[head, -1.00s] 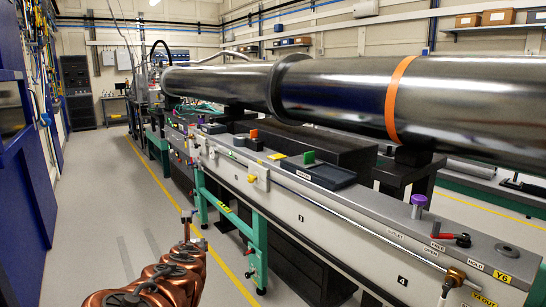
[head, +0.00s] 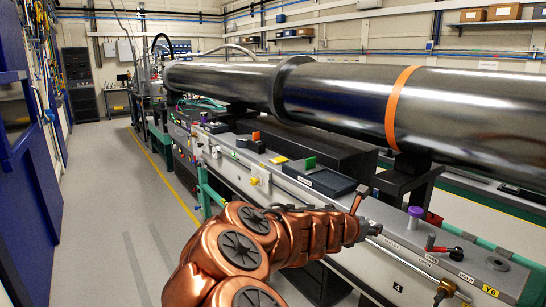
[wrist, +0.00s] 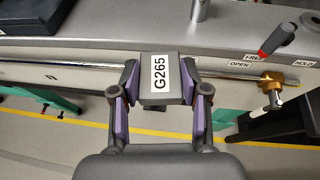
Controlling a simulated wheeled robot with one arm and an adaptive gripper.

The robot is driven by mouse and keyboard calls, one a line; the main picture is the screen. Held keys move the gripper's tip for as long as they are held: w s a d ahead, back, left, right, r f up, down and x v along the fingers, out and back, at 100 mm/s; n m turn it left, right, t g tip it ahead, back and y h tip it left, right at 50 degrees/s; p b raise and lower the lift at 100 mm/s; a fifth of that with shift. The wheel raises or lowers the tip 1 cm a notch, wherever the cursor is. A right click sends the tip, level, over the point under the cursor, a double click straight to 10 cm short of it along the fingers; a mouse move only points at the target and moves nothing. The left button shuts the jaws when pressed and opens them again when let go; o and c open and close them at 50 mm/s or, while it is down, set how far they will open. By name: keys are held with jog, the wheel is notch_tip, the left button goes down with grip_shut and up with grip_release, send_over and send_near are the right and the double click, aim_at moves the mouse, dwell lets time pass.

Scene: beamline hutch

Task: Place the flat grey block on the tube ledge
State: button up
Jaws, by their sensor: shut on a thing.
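My gripper (wrist: 165,92) is shut on a flat grey block (wrist: 158,72) labelled G265, held between its purple-padded fingers. In the head view my gripper (head: 368,226) is at the front edge of the long grey ledge (head: 478,262) that runs below the big metal tube (head: 345,95). In the wrist view the block's far end overlaps the front edge of the ledge (wrist: 95,26). I cannot tell its height above the ledge or whether it touches. The block is too small to make out clearly in the head view.
A purple knob (head: 415,212) and a red-handled valve (head: 448,252) stand on the ledge to the right of my gripper. A metal rail (wrist: 60,72) runs along the ledge's front.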

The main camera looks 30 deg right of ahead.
jog(key=s+d+r+m+g, duration=0.2)
jog(key=s+d, duration=0.1)
jog(key=s, duration=0.2)
jog(key=p, duration=0.2)
send_over(384, 217)
jog(key=shift+d+f+n, duration=0.1)
jog(key=shift+f+n, duration=0.2)
jog(key=shift+f, duration=0.6)
jog(key=shift+f+b, duration=0.3)
jog(key=shift+f, duration=1.45)
jog(key=o, duration=1.2)
jog(key=shift+f, duration=0.1)
